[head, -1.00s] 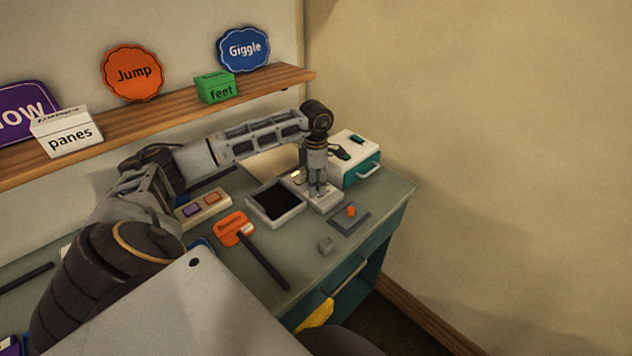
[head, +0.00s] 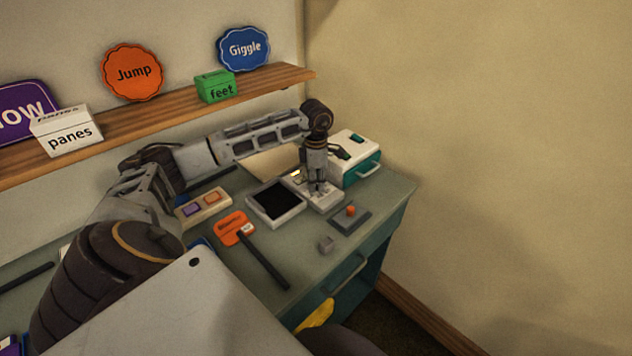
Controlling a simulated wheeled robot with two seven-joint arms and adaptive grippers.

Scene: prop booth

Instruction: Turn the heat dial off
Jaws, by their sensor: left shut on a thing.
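A small pale control box (head: 327,206) stands on the desk beside a black-screened tray. My left gripper (head: 319,191) points straight down onto this box, its fingers shut on a small part on top. That part is the likely heat dial, but the fingers hide it, so its pointer and setting cannot be read. A small warm light (head: 296,173) glows at the box's back left. My right gripper is not in view.
A white and teal case (head: 358,160) stands close behind right of the gripper. A black-topped tray (head: 275,203), an orange paddle (head: 236,228), a grey plate with an orange knob (head: 350,219) and a small grey block (head: 326,245) lie around it. A shelf (head: 150,120) runs behind.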

